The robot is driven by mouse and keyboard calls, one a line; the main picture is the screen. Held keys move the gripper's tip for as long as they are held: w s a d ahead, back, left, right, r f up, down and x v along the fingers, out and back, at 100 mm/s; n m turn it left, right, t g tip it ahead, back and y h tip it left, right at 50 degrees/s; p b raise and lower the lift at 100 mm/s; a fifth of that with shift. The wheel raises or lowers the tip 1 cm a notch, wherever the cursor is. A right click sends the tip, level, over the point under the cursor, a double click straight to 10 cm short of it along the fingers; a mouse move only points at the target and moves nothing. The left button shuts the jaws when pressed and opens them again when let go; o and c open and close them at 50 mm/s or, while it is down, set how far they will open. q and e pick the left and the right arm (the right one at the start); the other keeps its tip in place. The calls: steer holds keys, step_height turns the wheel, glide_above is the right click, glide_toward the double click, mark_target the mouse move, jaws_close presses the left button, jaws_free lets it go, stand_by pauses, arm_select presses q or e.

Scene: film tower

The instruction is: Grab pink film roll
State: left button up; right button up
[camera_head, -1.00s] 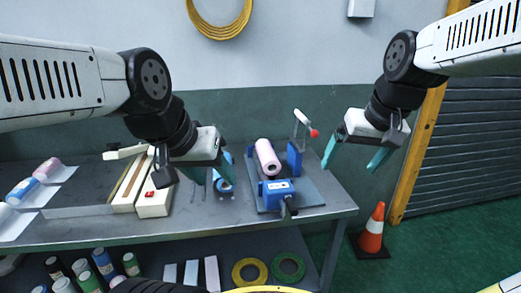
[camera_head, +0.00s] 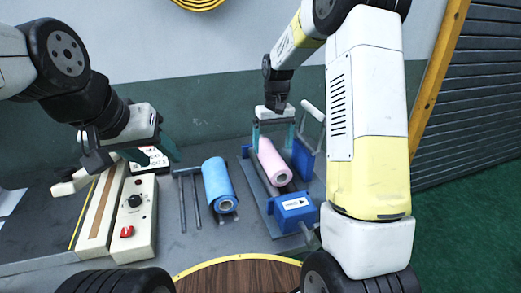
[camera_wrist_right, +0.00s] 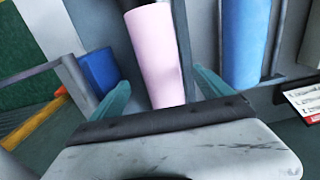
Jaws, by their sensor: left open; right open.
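The pink film roll (camera_head: 272,162) lies on the blue-ended holder (camera_head: 292,212) on the table. My right gripper (camera_head: 273,140) is open above the far end of the pink roll, with its teal fingers on either side of it. In the right wrist view, the pink roll (camera_wrist_right: 155,55) shows between the two open fingers (camera_wrist_right: 160,92), with a gap visible on each side. I cannot tell whether the fingertips are level with the roll. My left gripper (camera_head: 150,151) is open and empty above the left part of the table.
A blue film roll (camera_head: 217,183) lies on a rack left of the pink roll; it also shows in the right wrist view (camera_wrist_right: 245,40). A beige device (camera_head: 133,220) with a red switch stands further left. A white-handled lever (camera_head: 312,110) rises beside the holder.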

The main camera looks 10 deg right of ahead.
mark_target(271, 151)
steer(key=f, duration=0.6)
steer(key=shift+a+f, duration=0.15)
steer(key=shift+a, duration=0.05)
steer(key=shift+c, duration=0.4)
jaws_close()
